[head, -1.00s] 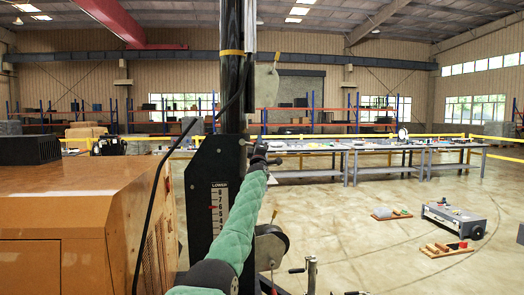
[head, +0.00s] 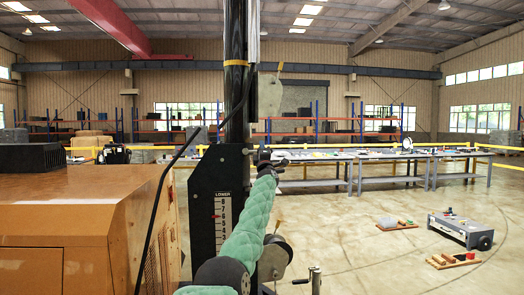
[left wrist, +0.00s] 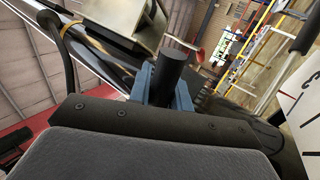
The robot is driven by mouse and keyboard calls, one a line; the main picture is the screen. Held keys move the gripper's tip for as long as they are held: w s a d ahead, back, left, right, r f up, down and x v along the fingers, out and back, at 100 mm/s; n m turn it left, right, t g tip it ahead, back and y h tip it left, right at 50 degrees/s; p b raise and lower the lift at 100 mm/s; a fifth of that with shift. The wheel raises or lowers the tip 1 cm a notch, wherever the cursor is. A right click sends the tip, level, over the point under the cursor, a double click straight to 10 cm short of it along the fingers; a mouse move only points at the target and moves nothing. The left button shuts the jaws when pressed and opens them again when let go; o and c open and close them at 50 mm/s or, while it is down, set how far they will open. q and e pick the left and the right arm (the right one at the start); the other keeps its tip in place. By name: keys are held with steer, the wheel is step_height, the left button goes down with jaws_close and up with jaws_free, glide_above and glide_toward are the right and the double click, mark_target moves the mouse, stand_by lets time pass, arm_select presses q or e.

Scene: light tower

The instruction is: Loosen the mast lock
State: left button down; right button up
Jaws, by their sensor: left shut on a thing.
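The black mast (head: 237,100) stands upright with a yellow band near its top. A black bracket plate (head: 199,215) at its foot carries a white scale marked LOWER. My left gripper (head: 270,164) is at the right side of the mast, at the end of my green-sleeved arm. In the left wrist view its blue-grey fingers (left wrist: 165,88) are shut on a dark cylindrical knob (left wrist: 174,62), which appears to be the mast lock. The knob's base is hidden behind the gripper body. My right gripper is in neither view.
An orange-brown housing (head: 75,225) fills the left side. A winch drum (head: 273,260) and a crank (head: 312,278) sit below my left gripper. Long tables (head: 385,157) stand behind.

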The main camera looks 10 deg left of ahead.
arm_select(q)
steer(key=c, duration=1.6)
jaws_free()
steer(key=shift+a, duration=0.1)
steer(key=shift+o, duration=0.2)
